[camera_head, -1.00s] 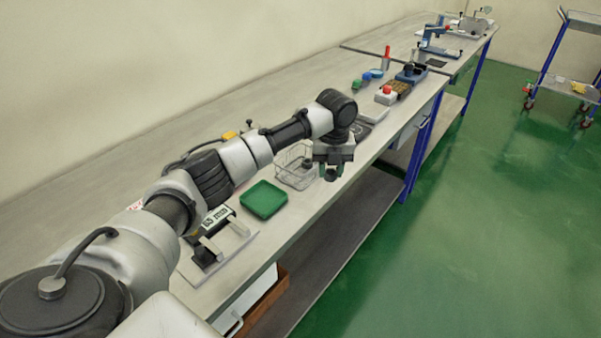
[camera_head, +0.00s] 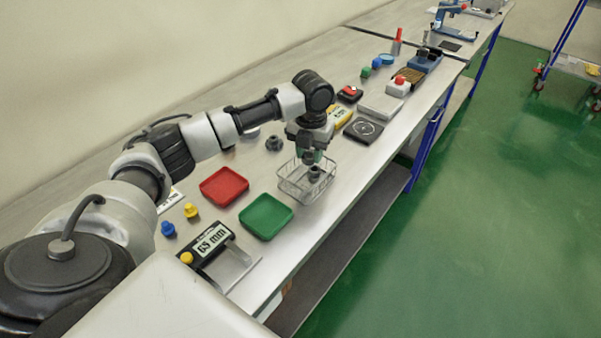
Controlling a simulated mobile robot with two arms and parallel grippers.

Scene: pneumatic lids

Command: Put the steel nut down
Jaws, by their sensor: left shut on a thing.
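My left gripper (camera_head: 308,157) points down just above the wire basket (camera_head: 292,191), near its back rim. It is shut on a small dark grey piece, which looks like the steel nut (camera_head: 309,158); the fingers hide part of it. Another dark grey piece (camera_head: 315,173) shows inside the basket, below the gripper. I cannot tell whether the two pieces touch. My right gripper is not in view.
A green tray (camera_head: 266,231) and a red tray (camera_head: 224,199) lie left of the basket. A dark fitting (camera_head: 274,143) sits behind the basket. Black and pale plates (camera_head: 363,130) lie to the right.

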